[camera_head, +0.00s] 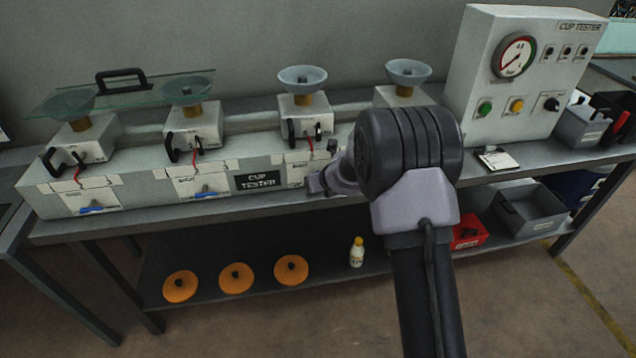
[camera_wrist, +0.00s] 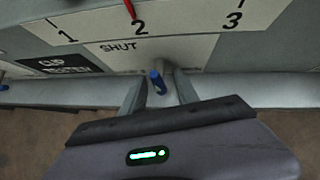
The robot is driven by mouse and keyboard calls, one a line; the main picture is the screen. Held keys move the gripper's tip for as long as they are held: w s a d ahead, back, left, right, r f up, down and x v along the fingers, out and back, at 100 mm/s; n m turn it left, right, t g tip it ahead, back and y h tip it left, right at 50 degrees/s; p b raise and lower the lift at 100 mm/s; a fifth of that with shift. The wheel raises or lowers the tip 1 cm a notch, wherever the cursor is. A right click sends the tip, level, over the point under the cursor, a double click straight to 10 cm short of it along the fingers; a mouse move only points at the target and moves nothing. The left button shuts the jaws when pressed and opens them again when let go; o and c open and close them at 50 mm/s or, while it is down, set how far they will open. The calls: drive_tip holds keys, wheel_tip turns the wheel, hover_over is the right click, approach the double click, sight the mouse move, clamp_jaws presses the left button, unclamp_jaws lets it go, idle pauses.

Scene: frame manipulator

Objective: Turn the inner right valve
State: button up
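The cup tester is a long grey box (camera_head: 130,188) on the bench with several cup stations. Blue valve handles show on its front at the far left (camera_head: 92,209) and second from left (camera_head: 205,190). The inner right valve is hidden behind my arm in the head view. In the wrist view a blue valve handle (camera_wrist: 157,82) sits below a label reading "SHUT". My gripper (camera_wrist: 160,88) has one finger on each side of this handle, and it also shows in the head view (camera_head: 318,185). Whether the fingers press on the handle I cannot tell.
A control box (camera_head: 490,75) with a gauge and buttons stands at the right. Orange discs (camera_head: 236,277) and a small bottle (camera_head: 357,252) are on the lower shelf. A red bin (camera_head: 467,233) and a grey bin (camera_head: 525,208) stand lower right.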

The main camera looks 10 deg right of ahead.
drive_tip(key=p+v, duration=0.3)
drive_tip(key=v, duration=1.4)
drive_tip(key=shift+s+r, duration=0.15)
